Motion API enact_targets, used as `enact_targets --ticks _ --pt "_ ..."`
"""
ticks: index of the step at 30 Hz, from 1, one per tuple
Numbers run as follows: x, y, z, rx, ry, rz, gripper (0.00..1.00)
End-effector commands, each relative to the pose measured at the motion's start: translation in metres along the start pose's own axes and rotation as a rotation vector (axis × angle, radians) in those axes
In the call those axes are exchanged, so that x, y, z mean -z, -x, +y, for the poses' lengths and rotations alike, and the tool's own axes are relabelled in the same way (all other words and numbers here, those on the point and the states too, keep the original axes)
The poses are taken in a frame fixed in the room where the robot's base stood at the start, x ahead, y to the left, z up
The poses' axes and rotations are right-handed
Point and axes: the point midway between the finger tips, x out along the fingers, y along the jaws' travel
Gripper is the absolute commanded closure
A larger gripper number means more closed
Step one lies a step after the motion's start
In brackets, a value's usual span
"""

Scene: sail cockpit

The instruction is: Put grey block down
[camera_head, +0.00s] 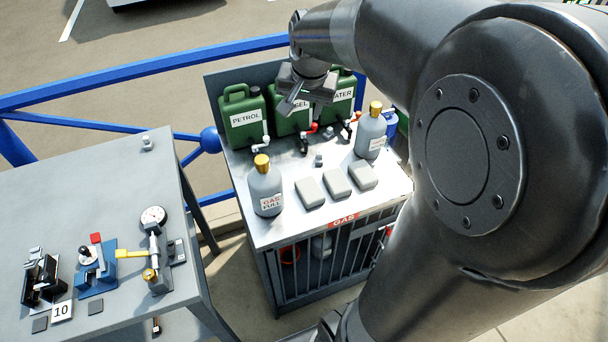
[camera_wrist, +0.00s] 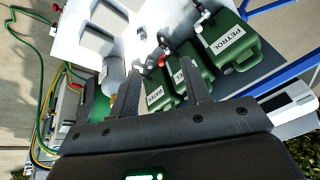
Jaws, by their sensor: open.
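Three grey blocks with rounded edges lie in a row along the front of the metal-topped stand: a left one (camera_head: 310,192), a middle one (camera_head: 337,183) and a right one (camera_head: 362,175). Grey blocks also show at the upper left of the wrist view (camera_wrist: 94,40). A small grey piece (camera_head: 319,160) lies behind them. I cannot tell which is the task's block. My gripper (camera_head: 298,98) is above the back of the stand, over the green cans. In the wrist view its two fingers (camera_wrist: 165,66) are apart, with nothing held between them.
Green cans marked PETROL (camera_head: 245,122), a partly hidden middle one (camera_head: 288,120) and WATER (camera_head: 343,95) stand at the back. Grey gas bottles stand at left (camera_head: 266,190) and right (camera_head: 371,135). A grey table (camera_head: 105,185) with fittings is at left. A blue railing (camera_head: 150,78) runs behind.

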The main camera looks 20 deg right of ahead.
Motion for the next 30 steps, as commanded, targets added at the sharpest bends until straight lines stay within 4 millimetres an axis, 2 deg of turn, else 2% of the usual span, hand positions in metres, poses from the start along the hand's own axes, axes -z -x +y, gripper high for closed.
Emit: enact_targets --ticks 1,6,12,16,21,30 --pt "-0.016 0.014 0.001 0.019 0.041 0.008 0.56" --pt "-0.067 0.047 0.005 0.061 0.192 0.032 0.56" --pt "-0.129 0.072 0.016 0.085 0.374 0.073 0.56" --pt "-0.161 0.079 0.024 0.087 0.473 0.098 0.56" --pt "-0.186 0.082 0.032 0.082 0.55 0.119 0.56" --pt "-0.192 0.082 0.033 0.08 0.57 0.123 0.56"
